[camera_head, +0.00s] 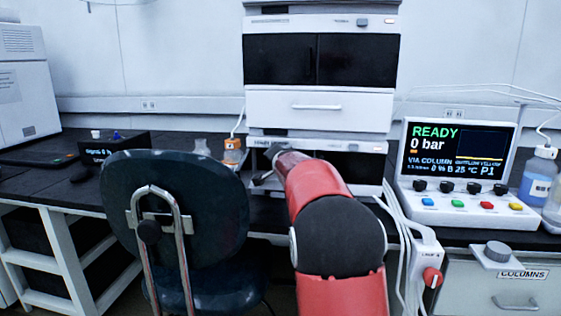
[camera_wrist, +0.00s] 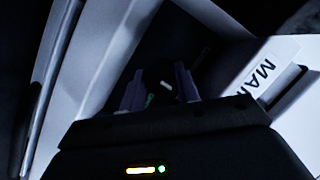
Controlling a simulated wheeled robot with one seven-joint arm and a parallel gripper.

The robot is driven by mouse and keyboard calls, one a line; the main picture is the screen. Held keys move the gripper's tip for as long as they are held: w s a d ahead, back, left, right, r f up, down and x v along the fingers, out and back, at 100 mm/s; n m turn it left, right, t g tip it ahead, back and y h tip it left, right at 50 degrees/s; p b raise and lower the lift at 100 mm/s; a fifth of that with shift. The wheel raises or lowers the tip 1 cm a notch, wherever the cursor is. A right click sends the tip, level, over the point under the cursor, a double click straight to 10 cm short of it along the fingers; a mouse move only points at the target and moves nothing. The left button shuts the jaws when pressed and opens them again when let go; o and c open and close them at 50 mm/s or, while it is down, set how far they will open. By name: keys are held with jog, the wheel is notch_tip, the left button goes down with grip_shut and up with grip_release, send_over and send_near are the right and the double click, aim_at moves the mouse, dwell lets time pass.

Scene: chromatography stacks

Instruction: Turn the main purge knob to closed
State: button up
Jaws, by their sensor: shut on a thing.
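My gripper (camera_wrist: 159,90) reaches into a dark recess in the wrist view, its two fingers on either side of a dark knob (camera_wrist: 166,86). The gripper is shut on this main purge knob. A short pale mark shows on the knob, and a small green mark lies near the left finger. The knob's outline is mostly lost in shadow. In the head view my gripper (camera_head: 264,172) is at the lower module (camera_head: 330,146) of the stack; my red arm hides the knob there.
A dark chair (camera_head: 180,205) stands close left of my arm. Right of it are white cables (camera_head: 397,235), a small box with a red knob (camera_head: 432,277) and a control panel (camera_head: 458,150) reading "READY" and "0 bar". An orange-labelled bottle (camera_head: 233,153) stands left of the stack.

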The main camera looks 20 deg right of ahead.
jog(key=o, duration=0.7)
jog(key=v, duration=0.7)
jog(key=shift+s+a+b, duration=0.15)
jog(key=shift+s+b, duration=0.2)
jog(key=shift+b, duration=0.05)
